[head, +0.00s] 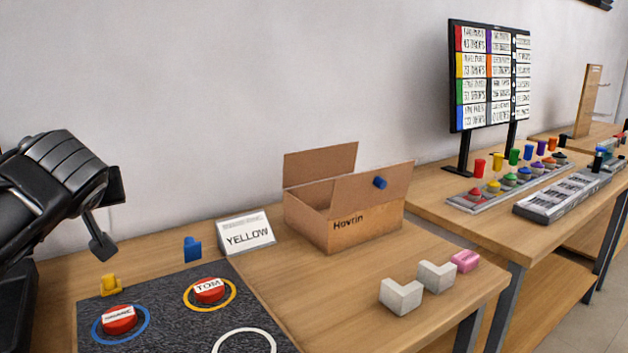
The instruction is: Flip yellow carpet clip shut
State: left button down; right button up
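The small yellow clip (110,285) sits at the far left edge of the dark carpet pad (175,325) in the head view. It looks like a low block with a raised part; whether its flap stands fully open is too small to tell. A similar blue clip (192,249) stands at the pad's back edge, its upper part upright. My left gripper (110,220) is above and behind the yellow clip, apart from it, its dark fingers spread with nothing between them. My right gripper is out of view.
Red buttons (119,320) (209,291) sit inside coloured rings on the pad. A YELLOW sign (247,234) and an open cardboard box (365,225) stand behind and right. White blocks (401,296) (436,277) and a pink block (465,261) lie near the table's right edge.

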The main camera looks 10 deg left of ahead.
aim_at(111, 285)
jog(key=k+l, duration=0.75)
jog(key=l, duration=0.2)
